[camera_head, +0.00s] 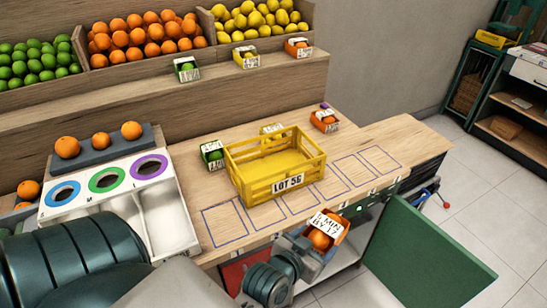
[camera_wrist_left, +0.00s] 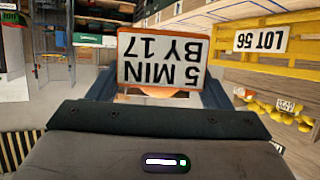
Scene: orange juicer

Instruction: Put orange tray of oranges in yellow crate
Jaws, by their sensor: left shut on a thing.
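The orange tray (camera_head: 335,231) holds an orange (camera_head: 319,239) and carries a card reading "5 MIN BY 17". My left gripper (camera_head: 312,252) is shut on this tray and holds it in front of the counter's front edge. In the left wrist view the card (camera_wrist_left: 162,60) appears upside down between the fingers and hides most of the tray. The yellow crate (camera_head: 262,191), labelled LOT 56, stands on the counter, up and left of the held tray in the head view. Its visible inside looks empty. The crate (camera_wrist_left: 305,45) also shows at the upper right of the wrist view. My right gripper is out of view.
A green tray (camera_head: 212,154) stands left of the crate, a yellow tray (camera_head: 272,129) behind it, and another orange tray (camera_head: 325,121) to the back right. Outlined squares (camera_head: 225,224) on the counter are bare. A green panel (camera_head: 425,258) stands out at the lower right.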

